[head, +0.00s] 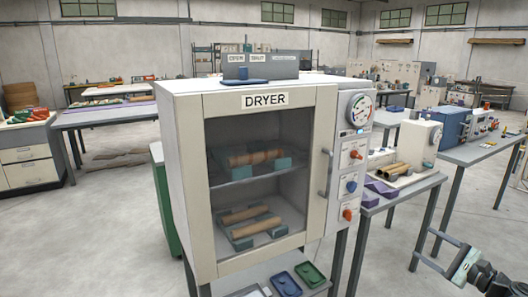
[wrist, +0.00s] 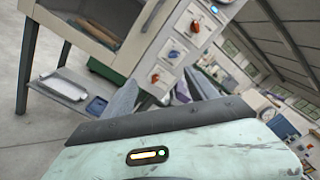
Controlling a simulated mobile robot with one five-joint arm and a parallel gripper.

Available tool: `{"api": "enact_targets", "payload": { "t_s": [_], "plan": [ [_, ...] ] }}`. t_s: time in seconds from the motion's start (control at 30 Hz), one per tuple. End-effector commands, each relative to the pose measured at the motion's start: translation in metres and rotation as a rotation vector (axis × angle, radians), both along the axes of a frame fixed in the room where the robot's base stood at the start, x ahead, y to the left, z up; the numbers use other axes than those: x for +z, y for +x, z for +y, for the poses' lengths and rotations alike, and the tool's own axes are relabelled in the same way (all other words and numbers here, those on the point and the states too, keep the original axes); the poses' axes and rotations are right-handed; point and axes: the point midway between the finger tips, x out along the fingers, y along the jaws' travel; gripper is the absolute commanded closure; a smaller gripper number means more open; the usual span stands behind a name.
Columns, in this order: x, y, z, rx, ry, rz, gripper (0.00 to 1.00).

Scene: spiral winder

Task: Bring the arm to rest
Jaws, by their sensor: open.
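My gripper (head: 440,251) is at the lower right of the head view, at the end of my arm, with its two thin fingers apart and nothing between them. In the wrist view my gripper (wrist: 162,96) shows two grey fingers spread beyond the pale housing, also empty. The white dryer (head: 257,201) stands to the left of my gripper in the head view, its glass door shut. The dryer also shows tilted in the wrist view (wrist: 186,52). My gripper appears apart from the dryer.
Brown tubes (head: 250,213) lie on racks inside the dryer. Blue and green trays (head: 285,284) sit on the shelf below. A side table (head: 385,199) with tubes stands right of the dryer, and a long bench (head: 480,148) farther right. Grey floor (head: 398,270) is open between.

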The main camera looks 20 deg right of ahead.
Motion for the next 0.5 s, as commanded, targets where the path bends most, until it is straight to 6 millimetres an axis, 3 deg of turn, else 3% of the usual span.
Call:
{"api": "enact_targets", "payload": {
  "t_s": [0.07, 0.27, 0.5],
  "plan": [
    [0.000, -0.001, -0.002, -0.003, 0.000, 0.000, 0.33],
    [0.000, 0.031, 0.029, 0.066, 0.000, 0.000, 0.33],
    [0.000, 0.078, 0.083, 0.177, 0.000, 0.000, 0.33]
  ]
}}
